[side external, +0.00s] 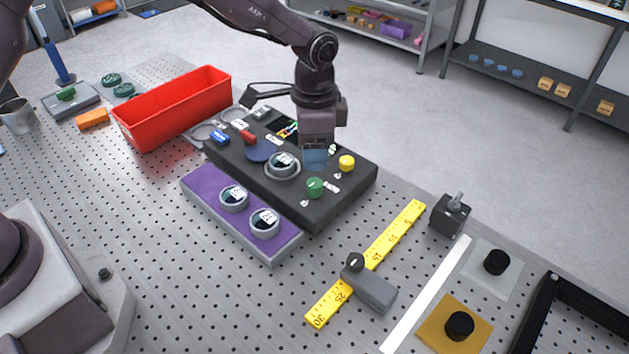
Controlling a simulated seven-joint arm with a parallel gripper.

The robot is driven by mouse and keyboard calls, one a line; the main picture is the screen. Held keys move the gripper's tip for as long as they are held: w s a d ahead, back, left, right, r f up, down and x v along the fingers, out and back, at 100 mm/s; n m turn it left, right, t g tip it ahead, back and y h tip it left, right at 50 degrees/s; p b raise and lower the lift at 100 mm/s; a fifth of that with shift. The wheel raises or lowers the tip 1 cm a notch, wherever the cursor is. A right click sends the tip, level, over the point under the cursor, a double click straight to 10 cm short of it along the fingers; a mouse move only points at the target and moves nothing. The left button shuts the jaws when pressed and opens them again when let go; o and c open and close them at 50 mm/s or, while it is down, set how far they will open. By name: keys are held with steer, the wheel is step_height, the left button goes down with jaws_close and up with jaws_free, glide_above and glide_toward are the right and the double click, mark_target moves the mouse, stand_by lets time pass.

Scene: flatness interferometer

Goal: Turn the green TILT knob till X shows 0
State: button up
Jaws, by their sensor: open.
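The green knob (314,187) stands near the front right of the black instrument box (341,203). A yellow knob (347,162) stands behind it to the right. My gripper (315,158) is open, pointing down over the box, a little behind the green knob and left of the yellow one; I see nothing held in it. Round dials sit on the box (282,166) and on the purple panel (213,207) in front; their readings and the small labels by the knobs are too small to read. I cannot tell which display is X.
A red bin (175,105) stands behind left of the box. A yellow ruler (384,249) with a grey slider (370,290) lies to the right, near a small black switch block (450,214). Black round-handled pieces stand at the lower right. The perforated table in front is mostly clear.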

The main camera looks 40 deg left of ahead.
mark_target(315, 182)
step_height(315, 182, down, 9)
steer(key=shift+r, duration=0.1)
stand_by(0.3)
steer(key=c, duration=0.9)
